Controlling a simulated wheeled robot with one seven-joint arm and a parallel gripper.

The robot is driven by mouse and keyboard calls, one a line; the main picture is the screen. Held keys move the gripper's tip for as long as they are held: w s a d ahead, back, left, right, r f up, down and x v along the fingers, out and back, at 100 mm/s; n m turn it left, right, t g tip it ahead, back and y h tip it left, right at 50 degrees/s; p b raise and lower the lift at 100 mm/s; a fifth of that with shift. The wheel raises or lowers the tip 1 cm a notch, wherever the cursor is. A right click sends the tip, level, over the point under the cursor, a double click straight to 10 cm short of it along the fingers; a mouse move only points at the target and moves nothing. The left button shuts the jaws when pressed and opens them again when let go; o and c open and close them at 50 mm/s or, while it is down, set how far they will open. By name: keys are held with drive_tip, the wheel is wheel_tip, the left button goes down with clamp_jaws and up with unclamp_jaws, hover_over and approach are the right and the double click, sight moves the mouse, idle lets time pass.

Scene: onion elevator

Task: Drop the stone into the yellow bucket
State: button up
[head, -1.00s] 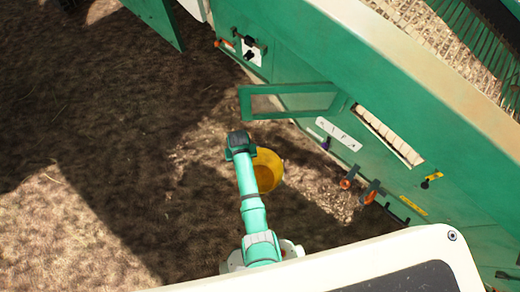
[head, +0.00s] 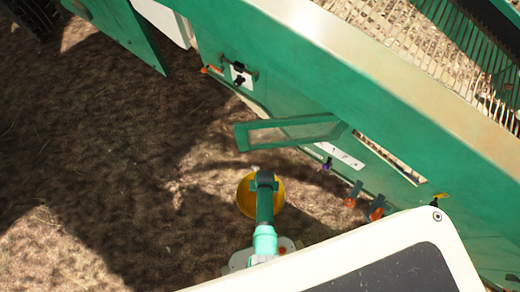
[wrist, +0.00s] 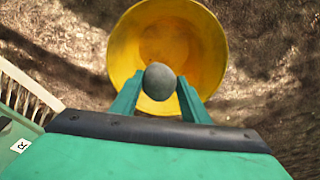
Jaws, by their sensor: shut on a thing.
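The stone (wrist: 159,80) is grey and rounded. My gripper (wrist: 159,90) is shut on it, with one green finger on each side. The yellow bucket (wrist: 205,50) is open at the top and lies beyond the stone in the wrist view, with the stone overlapping the near part of its mouth. In the head view the yellow bucket (head: 244,200) stands on the ground, and my gripper (head: 264,178) is over it, hiding part of it. The stone itself cannot be made out in the head view. The bucket looks empty inside.
The green machine (head: 310,75) runs along the right, with an open green flap (head: 290,132) sticking out just beyond the bucket. Orange handles (head: 376,210) jut from its side. Bare soil (head: 110,170) lies free to the left.

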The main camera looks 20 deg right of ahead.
drive_tip(key=shift+f, duration=1.4)
drive_tip(key=o, duration=1.5)
wheel_tip(320, 180, up, 11)
drive_tip(key=shift+f, duration=0.1)
